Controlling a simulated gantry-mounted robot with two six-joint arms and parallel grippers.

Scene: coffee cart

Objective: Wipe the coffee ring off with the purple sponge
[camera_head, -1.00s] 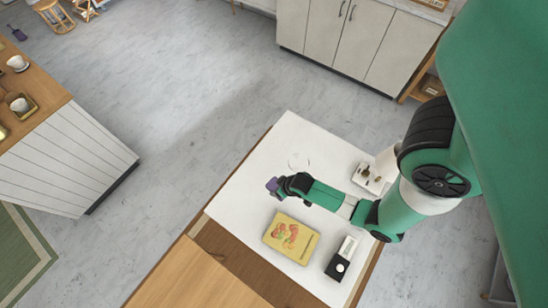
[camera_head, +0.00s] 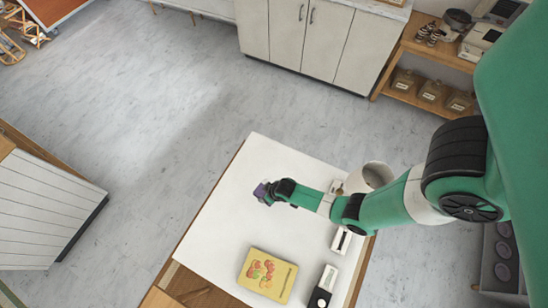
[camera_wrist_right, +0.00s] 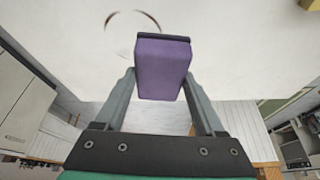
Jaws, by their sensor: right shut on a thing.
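The purple sponge (camera_head: 261,190) is held at the tip of my right gripper (camera_head: 268,191), over the white tabletop (camera_head: 225,215). In the right wrist view the sponge (camera_wrist_right: 163,68) sits between the two fingers of the right gripper (camera_wrist_right: 163,92), which are shut on it. The brown coffee ring (camera_wrist_right: 112,17) shows as a thin arc just beyond and left of the sponge, which hides part of it. In the head view the ring is hidden around the gripper. I cannot tell whether the sponge touches the table. My left gripper is not in view.
A yellow book with a fruit picture (camera_head: 268,275) lies nearer on the table. A black-and-white box (camera_head: 322,289) and a small white tray (camera_head: 341,240) stand along the right side. A white cup-like container (camera_head: 377,174) is behind my arm. The table's left part is clear.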

